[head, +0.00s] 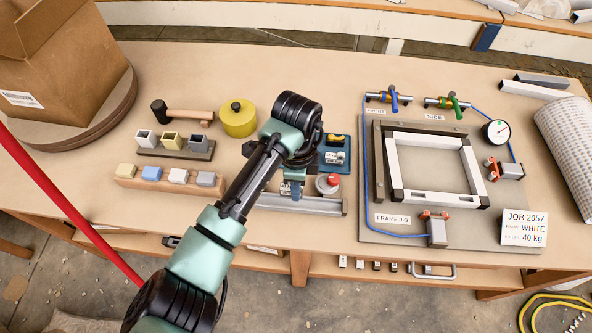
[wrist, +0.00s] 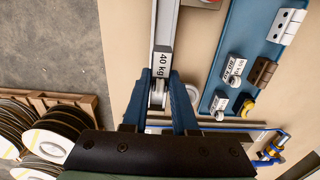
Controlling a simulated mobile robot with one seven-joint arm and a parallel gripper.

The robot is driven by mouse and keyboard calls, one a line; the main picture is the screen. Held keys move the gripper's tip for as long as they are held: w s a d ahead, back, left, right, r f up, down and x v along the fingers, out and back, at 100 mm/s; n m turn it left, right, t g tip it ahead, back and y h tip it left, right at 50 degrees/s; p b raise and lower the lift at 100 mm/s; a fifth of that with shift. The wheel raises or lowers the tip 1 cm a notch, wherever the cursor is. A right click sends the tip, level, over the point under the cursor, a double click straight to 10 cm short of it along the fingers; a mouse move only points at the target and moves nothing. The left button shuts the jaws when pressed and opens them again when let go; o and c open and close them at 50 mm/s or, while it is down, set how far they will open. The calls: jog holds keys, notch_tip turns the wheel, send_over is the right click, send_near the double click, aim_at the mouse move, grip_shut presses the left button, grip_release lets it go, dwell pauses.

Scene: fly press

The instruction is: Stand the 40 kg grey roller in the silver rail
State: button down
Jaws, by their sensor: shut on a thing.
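My gripper (head: 291,189) is shut on the grey roller, and its blue fingers (wrist: 165,95) stand on either side of it in the wrist view. The roller (wrist: 161,66) has a grey body marked "40 kg" and a pale round wheel (wrist: 157,93) between the fingers. The silver rail (head: 325,206) lies along the bench front; in the wrist view (wrist: 166,22) it runs away from the roller. The roller overlaps the rail there, but I cannot tell whether it is seated or just above. In the head view my arm and fingers hide the roller.
A blue tray (head: 345,141) with hardware lies behind the rail; the wrist view shows labelled pieces on it. A red-topped round object (head: 328,183) stands close behind the rail. The frame jig (head: 375,232) with a white frame is to the right, sample blocks (head: 151,173) to the left.

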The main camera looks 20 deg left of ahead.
jog(key=shift+f+b, duration=1.95)
jog(key=shift+b, duration=0.1)
jog(key=shift+p, duration=0.6)
jog(key=shift+f, duration=0.95)
dwell(0.8)
